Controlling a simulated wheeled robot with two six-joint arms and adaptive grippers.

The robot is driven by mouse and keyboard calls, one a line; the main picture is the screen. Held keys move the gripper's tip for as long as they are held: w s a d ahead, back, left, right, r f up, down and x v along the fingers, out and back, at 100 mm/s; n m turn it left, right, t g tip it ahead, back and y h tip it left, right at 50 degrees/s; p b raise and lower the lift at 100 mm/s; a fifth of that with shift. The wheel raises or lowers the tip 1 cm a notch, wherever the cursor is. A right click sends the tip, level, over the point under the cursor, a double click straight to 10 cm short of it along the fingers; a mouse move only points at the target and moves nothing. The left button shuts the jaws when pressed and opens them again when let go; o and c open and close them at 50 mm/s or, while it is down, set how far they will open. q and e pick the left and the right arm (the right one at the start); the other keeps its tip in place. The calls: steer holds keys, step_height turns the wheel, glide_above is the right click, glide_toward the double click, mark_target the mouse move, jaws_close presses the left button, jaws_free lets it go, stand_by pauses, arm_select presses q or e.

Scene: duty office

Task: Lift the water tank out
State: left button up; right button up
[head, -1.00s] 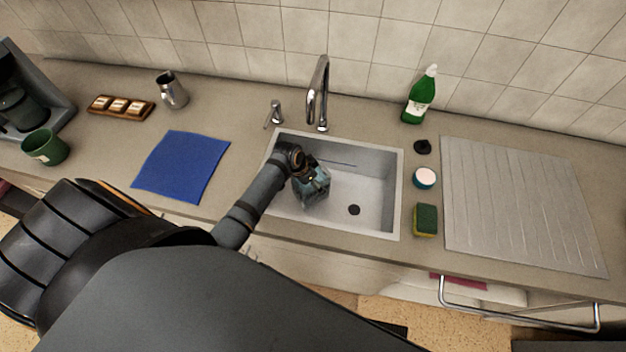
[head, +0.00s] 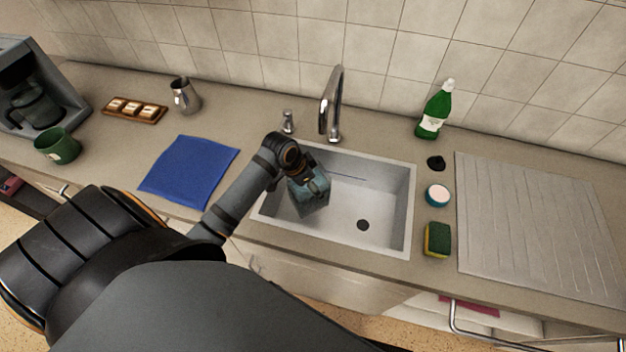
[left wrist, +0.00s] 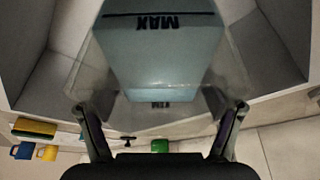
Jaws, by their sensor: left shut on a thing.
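The water tank (head: 315,196) is a clear, bluish container in the left part of the sink (head: 385,235). In the left wrist view the tank (left wrist: 160,60) fills the upper middle and shows an upside-down MAX mark. My left gripper (head: 305,176) is shut on the tank, with one finger on each side of it in the left wrist view (left wrist: 162,122). The tank looks slightly tilted in the head view. Whether its bottom touches the sink floor I cannot tell. My right gripper is not in view.
The faucet (head: 331,105) stands behind the sink. A green bottle (head: 434,110), a black stopper (head: 436,163), a round tub (head: 437,195) and a sponge (head: 437,240) are right of it. A blue cloth (head: 188,170) lies left, beyond bare counter. The ribbed drainboard (head: 535,225) is empty.

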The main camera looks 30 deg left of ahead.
arm_select(q)
step_height(320, 180, up, 6)
steer(key=shift+r+b, duration=0.2)
steer(key=shift+b, duration=0.15)
